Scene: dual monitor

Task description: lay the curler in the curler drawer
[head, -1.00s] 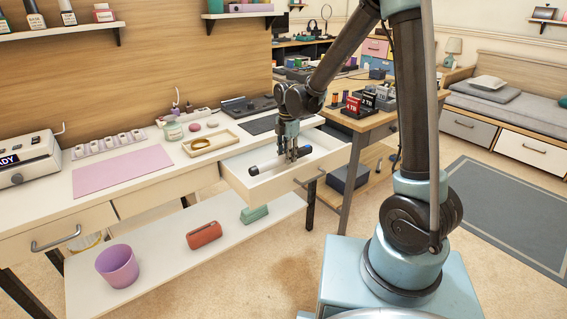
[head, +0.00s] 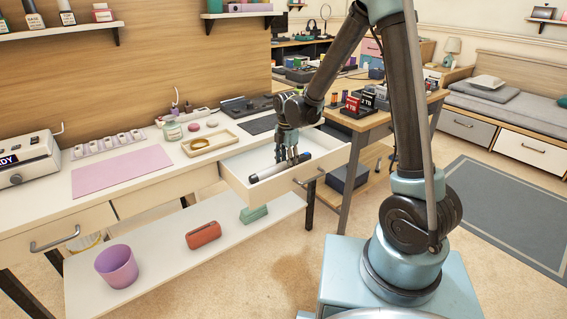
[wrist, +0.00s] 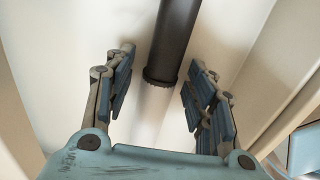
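The curler (head: 267,172) is a dark cylinder with a pale left end. It lies slanted inside the open white drawer (head: 268,194) under the desk's right end. My gripper (head: 287,158) is over the drawer, pointing down at the curler's middle in the head view. In the wrist view, the curler (wrist: 174,40) runs away from the gripper (wrist: 161,60), and its ribbed near end shows between the spread fingers. Gaps show on both sides, so the gripper is open and not clamped on it. The drawer floor (wrist: 80,25) looks otherwise bare.
The desk top holds a wooden tray (head: 210,143) with a ring, a pink mat (head: 120,172) and a white device (head: 28,160). A lower shelf carries a purple cup (head: 117,266) and a red case (head: 203,235). A wooden table (head: 372,122) stands behind the drawer.

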